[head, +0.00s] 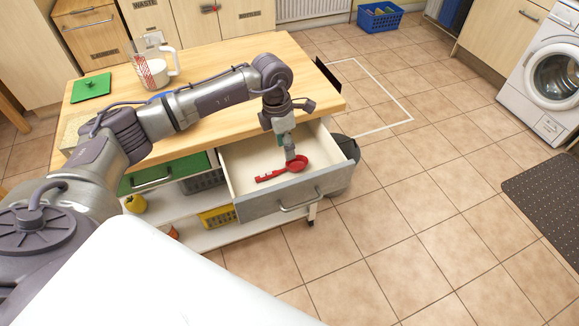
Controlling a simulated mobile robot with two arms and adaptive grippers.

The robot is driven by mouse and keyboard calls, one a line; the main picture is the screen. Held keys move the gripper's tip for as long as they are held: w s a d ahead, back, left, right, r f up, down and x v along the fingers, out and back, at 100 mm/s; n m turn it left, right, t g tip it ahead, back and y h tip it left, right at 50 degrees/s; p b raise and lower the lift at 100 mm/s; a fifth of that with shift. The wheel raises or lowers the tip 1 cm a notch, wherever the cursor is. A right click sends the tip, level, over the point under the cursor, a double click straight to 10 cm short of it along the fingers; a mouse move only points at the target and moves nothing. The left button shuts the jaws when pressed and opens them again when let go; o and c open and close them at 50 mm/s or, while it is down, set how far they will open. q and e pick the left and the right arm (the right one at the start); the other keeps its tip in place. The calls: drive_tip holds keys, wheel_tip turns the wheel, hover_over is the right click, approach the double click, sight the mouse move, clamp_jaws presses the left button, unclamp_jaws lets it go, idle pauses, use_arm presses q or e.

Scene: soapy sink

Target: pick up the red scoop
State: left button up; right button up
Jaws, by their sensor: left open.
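The red scoop (271,176) lies in the open drawer (247,160), with its bowl to the right and its handle pointing left. My left gripper (291,158) reaches down into the drawer from above, at the scoop's bowl end. It is open, and its fingertips hide part of the bowl's rim. I cannot tell whether they touch the scoop. My right gripper is not in view.
The drawer front (294,194) sticks out from a wooden-topped trolley (214,62). A dark rounded bin (346,150) is beside the drawer's right side.

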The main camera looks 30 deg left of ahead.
use_arm(q)
drive_tip(key=a+y, duration=0.2)
drive_tip(key=a, duration=0.2)
drive_tip(key=b, duration=0.6)
hover_over(273, 172)
drive_tip(key=f, duration=0.7)
drive_tip(key=shift+d, duration=0.25)
drive_tip(key=shift+f, duration=0.6)
drive_tip(key=f+b, duration=0.2)
drive_tip(key=f, duration=0.1)
drive_tip(key=f+b, duration=0.1)
drive_tip(key=f, duration=0.1)
drive_tip(key=shift+a, duration=0.25)
drive_tip(key=shift+r, duration=0.15)
drive_tip(key=shift+c, duration=0.5)
clamp_jaws()
